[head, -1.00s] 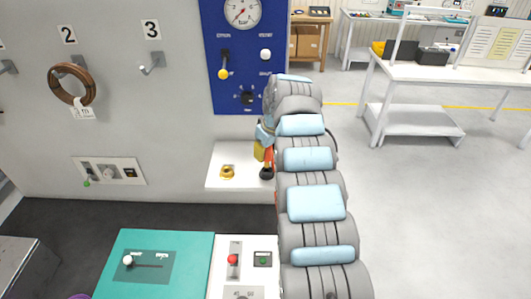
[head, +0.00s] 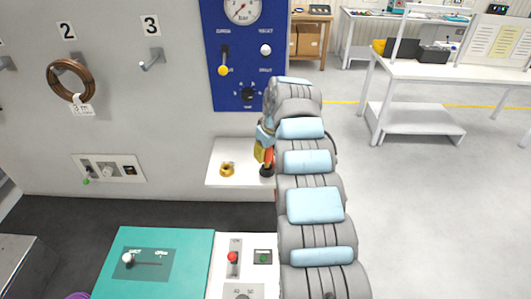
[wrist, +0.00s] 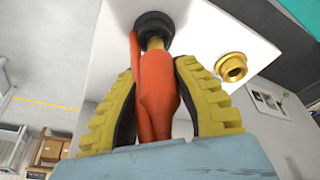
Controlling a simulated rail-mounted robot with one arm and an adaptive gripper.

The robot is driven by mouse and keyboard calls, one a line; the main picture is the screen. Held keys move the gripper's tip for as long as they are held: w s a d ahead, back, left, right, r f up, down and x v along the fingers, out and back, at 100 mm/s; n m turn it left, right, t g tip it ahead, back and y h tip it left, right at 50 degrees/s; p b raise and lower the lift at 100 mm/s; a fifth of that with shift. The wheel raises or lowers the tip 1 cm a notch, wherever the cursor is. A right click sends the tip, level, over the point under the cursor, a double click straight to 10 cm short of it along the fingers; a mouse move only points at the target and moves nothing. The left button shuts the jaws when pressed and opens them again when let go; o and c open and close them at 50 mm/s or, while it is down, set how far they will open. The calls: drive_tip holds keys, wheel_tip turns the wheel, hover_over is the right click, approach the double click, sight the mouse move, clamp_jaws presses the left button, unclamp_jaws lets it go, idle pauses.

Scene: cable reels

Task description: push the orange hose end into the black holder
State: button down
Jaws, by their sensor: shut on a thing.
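My gripper (head: 263,151) is mostly behind my arm in the head view, over the right part of the white shelf. In the wrist view its ribbed yellow fingers (wrist: 158,72) are shut on the orange hose end (wrist: 157,92), one on each side. The hose end also shows as a small orange patch in the head view (head: 269,155). Its brass tip points at the black holder (wrist: 155,28) and meets its opening. How deep the tip sits inside cannot be told. The black holder also shows in the head view (head: 267,171), partly covered by my arm.
A brass fitting (head: 227,170) stands on the white shelf (head: 216,153) left of the holder. The blue gauge panel (head: 236,55) is on the wall behind. A teal console (head: 185,270) and a white switch box (head: 248,253) are in front. Open floor lies right.

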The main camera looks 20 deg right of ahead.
drive_tip(key=shift+f+b, duration=0.4)
drive_tip(key=shift+f, duration=0.5)
idle(0.3)
drive_tip(key=c, duration=0.8)
unclamp_jaws()
drive_tip(key=shift+c, duration=0.2)
